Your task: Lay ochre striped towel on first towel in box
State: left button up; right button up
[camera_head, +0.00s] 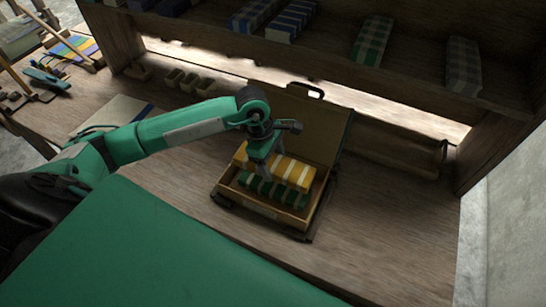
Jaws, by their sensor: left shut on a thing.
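The ochre striped towel (298,174), yellow with pale stripes, is at the open box, above and partly behind a green striped towel (262,188). The green towel lies inside the box (256,207), whose lid (316,128) stands raised at the back. My left gripper (264,165) reaches down over the box from the left and is shut on the ochre towel. Its fingers cover part of the towel. I cannot tell whether the ochre towel touches the green one. My right gripper is not in view.
A shelf (336,66) with several folded towels crosses the back above the table. Small wooden trays (188,82) and a pale sheet (112,113) lie to the left. The table right of the box is clear (390,220).

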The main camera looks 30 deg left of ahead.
pick_arm(q)
notch_tip(320, 180, down, 6)
jog(key=b, duration=0.4)
jog(key=shift+r+b, duration=0.1)
jog(key=shift+b, duration=0.3)
jog(key=shift+f+b, duration=0.35)
jog(key=shift+f, duration=0.2)
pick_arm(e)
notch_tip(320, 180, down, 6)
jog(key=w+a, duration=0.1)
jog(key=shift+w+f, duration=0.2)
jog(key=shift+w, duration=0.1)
pick_arm(q)
jog(key=o, duration=1.1)
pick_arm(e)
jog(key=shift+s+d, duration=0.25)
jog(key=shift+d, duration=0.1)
